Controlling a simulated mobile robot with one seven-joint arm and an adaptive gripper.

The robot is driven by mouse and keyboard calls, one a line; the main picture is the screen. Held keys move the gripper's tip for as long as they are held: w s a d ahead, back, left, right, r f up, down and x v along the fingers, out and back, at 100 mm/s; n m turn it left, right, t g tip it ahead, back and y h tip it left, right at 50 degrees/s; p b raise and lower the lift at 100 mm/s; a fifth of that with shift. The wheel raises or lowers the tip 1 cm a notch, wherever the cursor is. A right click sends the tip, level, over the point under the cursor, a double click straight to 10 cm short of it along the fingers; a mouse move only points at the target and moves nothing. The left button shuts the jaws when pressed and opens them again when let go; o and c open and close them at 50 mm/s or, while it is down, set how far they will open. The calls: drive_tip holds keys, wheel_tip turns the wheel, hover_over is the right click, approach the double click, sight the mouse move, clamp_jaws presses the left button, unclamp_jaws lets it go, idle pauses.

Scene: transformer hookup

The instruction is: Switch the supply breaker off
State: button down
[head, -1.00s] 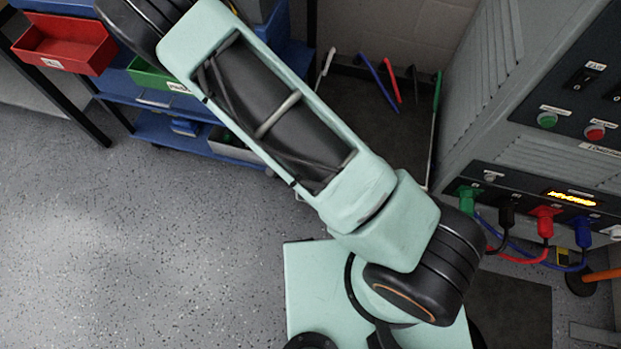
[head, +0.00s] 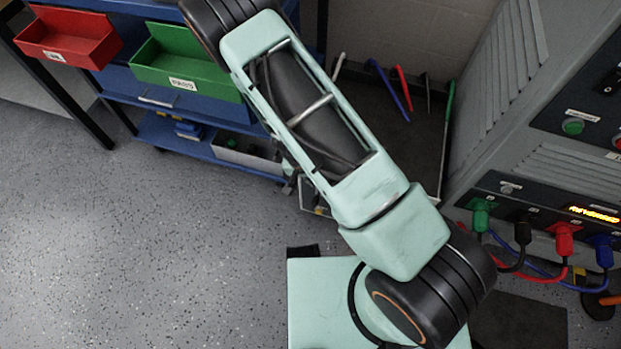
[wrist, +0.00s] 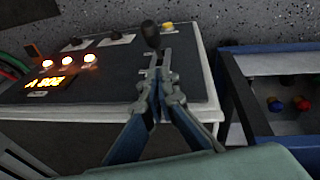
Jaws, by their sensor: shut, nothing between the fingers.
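In the wrist view, a dark sloping panel (wrist: 110,85) carries a lever with a black knob (wrist: 151,36) beside a narrow slot. I cannot read a label that says whether this is the supply breaker. My gripper (wrist: 160,80) is shut and empty, its fingertips over the panel just below the lever in the picture. Whether the tips touch the panel or lever is unclear. In the head view, a black rocker switch (head: 607,83) is partly cut off at the right edge of the grey cabinet. My gripper is outside the head view.
The panel has several lit lamps (wrist: 90,58) and an orange display (wrist: 50,82). Coloured plugs and cables (head: 563,238) stick out of the cabinet front in the head view. A blue cart holds a red bin (head: 68,37) and a green bin (head: 185,62). Grey floor (head: 150,240) lies open at left.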

drive_tip(key=shift+s+f+b, duration=1.1)
drive_tip(key=shift+s+f, duration=0.1)
drive_tip(key=shift+f, duration=0.3)
